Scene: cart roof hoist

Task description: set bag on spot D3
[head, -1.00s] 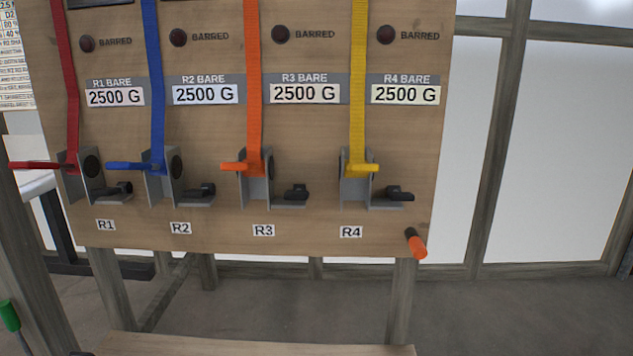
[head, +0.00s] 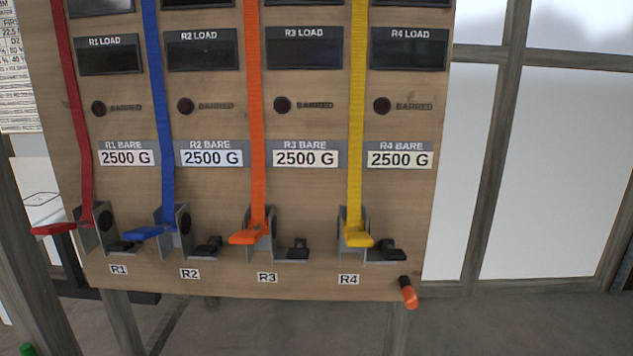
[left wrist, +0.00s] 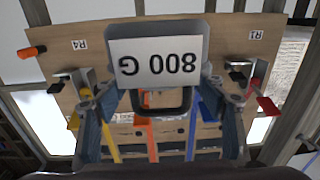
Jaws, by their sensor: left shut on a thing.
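In the left wrist view a grey bag (left wrist: 157,65) carries a white label reading 800 G, which shows upside down. A dark loop, which looks like its handle, shows below the label. My left gripper (left wrist: 160,97) is shut on the bag, with one finger on each side of it. Neither gripper shows in the head view, and my right gripper is in no view. I see no spot marked D3.
A wooden board (head: 320,190) bears red (head: 78,140), blue (head: 157,120), orange (head: 255,120) and yellow (head: 355,120) straps, with levers over labels R1 to R4. The load displays are dark. An orange-tipped peg (head: 409,294) sticks out at lower right. Window panes stand behind.

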